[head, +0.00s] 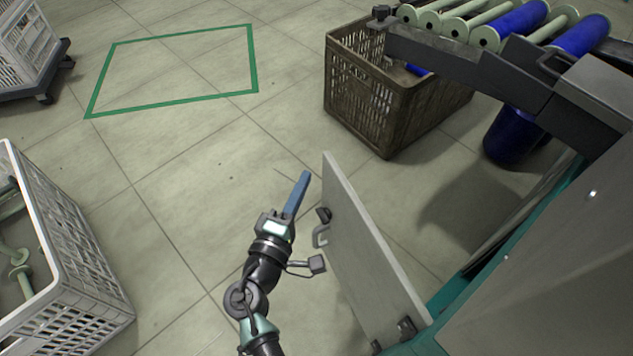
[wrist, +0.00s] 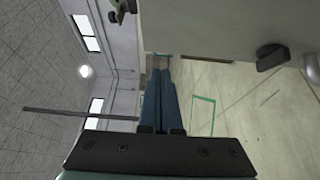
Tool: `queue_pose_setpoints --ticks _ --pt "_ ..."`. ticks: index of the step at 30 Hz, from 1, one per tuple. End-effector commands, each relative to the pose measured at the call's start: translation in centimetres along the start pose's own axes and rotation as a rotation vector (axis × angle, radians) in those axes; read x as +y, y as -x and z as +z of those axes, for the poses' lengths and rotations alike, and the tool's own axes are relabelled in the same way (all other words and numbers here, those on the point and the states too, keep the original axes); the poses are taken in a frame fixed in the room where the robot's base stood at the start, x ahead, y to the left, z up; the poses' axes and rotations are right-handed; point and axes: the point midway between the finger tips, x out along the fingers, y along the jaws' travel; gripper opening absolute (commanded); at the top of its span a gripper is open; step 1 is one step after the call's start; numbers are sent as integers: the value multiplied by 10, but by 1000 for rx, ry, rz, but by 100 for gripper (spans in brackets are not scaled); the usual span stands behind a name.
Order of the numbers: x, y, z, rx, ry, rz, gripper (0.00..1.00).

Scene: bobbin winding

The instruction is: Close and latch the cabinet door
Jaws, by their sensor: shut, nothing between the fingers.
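The cabinet door (head: 365,255) stands swung open from the grey cabinet (head: 555,270), seen nearly edge-on in the head view. A light handle (head: 320,235) and a dark latch piece (head: 323,215) sit on its left face. My gripper (head: 303,178) is just left of the door's free end, apart from it, with its blue fingers shut and empty. In the wrist view the shut fingers (wrist: 160,75) point away, and the door (wrist: 200,30) fills the upper right with the dark latch piece (wrist: 271,57) and part of the handle (wrist: 312,68). The inside of the cabinet is hidden.
A white crate (head: 75,270) is at left. The floor around the green taped rectangle (head: 170,100) is clear.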

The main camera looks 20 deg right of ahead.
Motion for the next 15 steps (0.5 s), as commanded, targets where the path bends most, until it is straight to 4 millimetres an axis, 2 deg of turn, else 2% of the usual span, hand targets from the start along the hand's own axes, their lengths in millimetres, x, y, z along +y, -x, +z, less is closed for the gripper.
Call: queue_pose_setpoints --ticks 1,6,15 --pt "-2 -5 8 -5 1 -1 0" --pt "-1 -16 19 -2 1 -1 0" --pt "0 -19 22 -1 1 -1 0"
